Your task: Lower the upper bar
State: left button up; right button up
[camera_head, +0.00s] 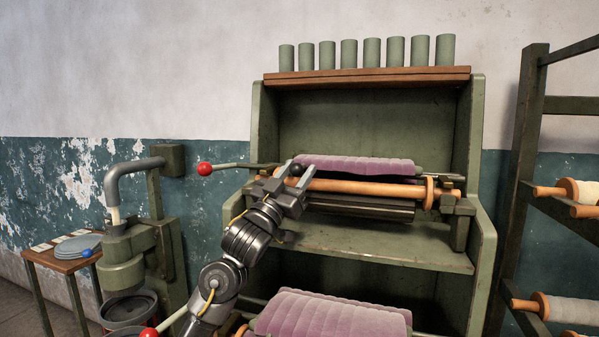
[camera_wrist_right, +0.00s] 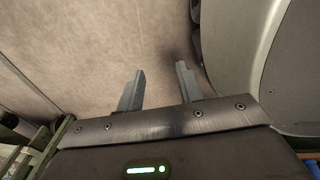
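The upper bar (camera_head: 365,187) is an orange-brown wooden rod lying across the front of the upper purple roll (camera_head: 355,166), with a round collar near its right end. My left gripper (camera_head: 298,174) is at the bar's left end. Its fingers look apart, with a small dark knob between or just behind them. I cannot tell whether they press on the knob or the bar, and the gripper hides the bar's left end. In the right wrist view, my right gripper (camera_wrist_right: 160,85) is open and empty, away from the bar, over a tan surface.
A lever with a red ball (camera_head: 205,169) sticks out left of the upper roll; another red ball (camera_head: 148,332) is lower. A lower purple roll (camera_head: 330,318) sits below. Green cylinders line the top shelf (camera_head: 370,76). A spool rack (camera_head: 519,200) stands at right, a green machine (camera_head: 150,240) at left.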

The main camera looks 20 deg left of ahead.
pick_arm(q)
jog(key=shift+o, duration=0.5)
jog(key=shift+a+r, duration=0.1)
jog(key=shift+s, duration=0.25)
jog(key=b+v, duration=0.2)
jog(key=v, duration=0.8)
pick_arm(e)
jog(key=w+a+r, duration=0.1)
jog(key=w+a, duration=0.1)
jog(key=w, duration=0.3)
jog(key=shift+w+a+r, duration=0.35)
jog(key=shift+a+r, duration=0.05)
pick_arm(q)
jog(key=shift+s, duration=0.15)
